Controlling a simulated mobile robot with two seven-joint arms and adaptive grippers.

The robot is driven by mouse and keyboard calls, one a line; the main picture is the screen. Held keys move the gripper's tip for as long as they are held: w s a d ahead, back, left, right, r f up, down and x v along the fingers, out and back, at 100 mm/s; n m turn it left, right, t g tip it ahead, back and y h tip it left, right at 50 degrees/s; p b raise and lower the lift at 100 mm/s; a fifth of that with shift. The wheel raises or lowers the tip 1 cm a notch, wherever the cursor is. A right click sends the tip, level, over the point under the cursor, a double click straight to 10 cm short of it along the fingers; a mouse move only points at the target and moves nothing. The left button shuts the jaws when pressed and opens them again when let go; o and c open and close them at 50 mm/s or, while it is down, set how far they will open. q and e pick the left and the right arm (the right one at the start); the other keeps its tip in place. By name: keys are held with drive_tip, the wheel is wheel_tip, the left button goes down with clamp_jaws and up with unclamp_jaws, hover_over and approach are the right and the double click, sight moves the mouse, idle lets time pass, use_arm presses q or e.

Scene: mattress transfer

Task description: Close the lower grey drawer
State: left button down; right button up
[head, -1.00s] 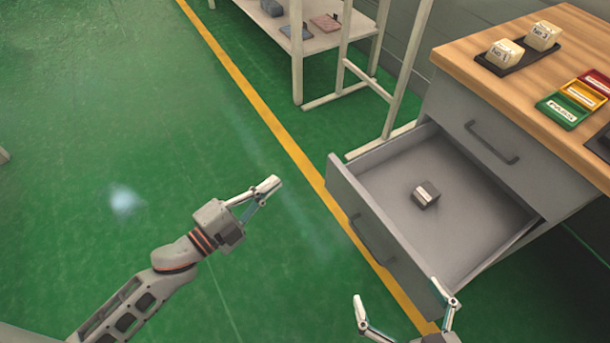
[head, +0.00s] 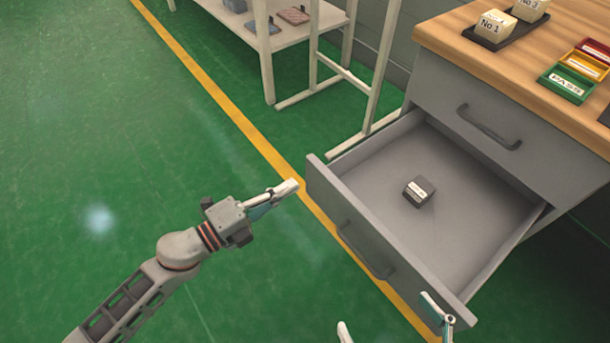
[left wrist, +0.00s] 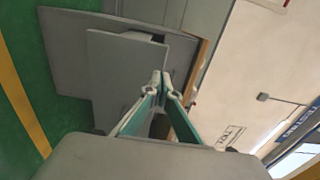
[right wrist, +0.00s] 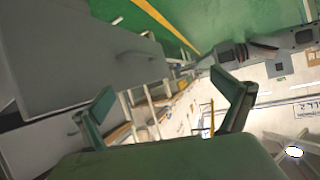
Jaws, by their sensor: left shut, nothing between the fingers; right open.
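The lower grey drawer (head: 385,250) stands pulled out from the cabinet, with a small dark grey box (head: 419,191) with a white label lying inside it. Its front has a grey handle (head: 366,252). My left gripper (head: 290,187) is shut and empty, just left of the drawer front's far left corner; I cannot tell whether it touches. In the left wrist view its shut fingers (left wrist: 160,82) point toward the drawer and cabinet. My right gripper (head: 392,318) is open by the drawer front's near end, partly cut off. Its spread fingers show in the right wrist view (right wrist: 170,105).
The shut upper drawer (head: 490,125) and a wooden top (head: 450,40) are above. The top carries a dark tray with labelled blocks and coloured PASS-type trays (head: 567,85). A pale shelf rack (head: 285,50) stands behind. Green floor at the left is clear.

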sight(316, 171)
use_arm(q)
drive_tip(key=x, duration=0.5)
drive_tip(key=shift+d+f, duration=0.1)
use_arm(e)
drive_tip(key=shift+s+a+f+m, duration=0.2)
drive_tip(key=shift+a+m, duration=0.1)
drive_tip(key=shift+a, duration=0.2)
drive_tip(key=shift+r, duration=0.1)
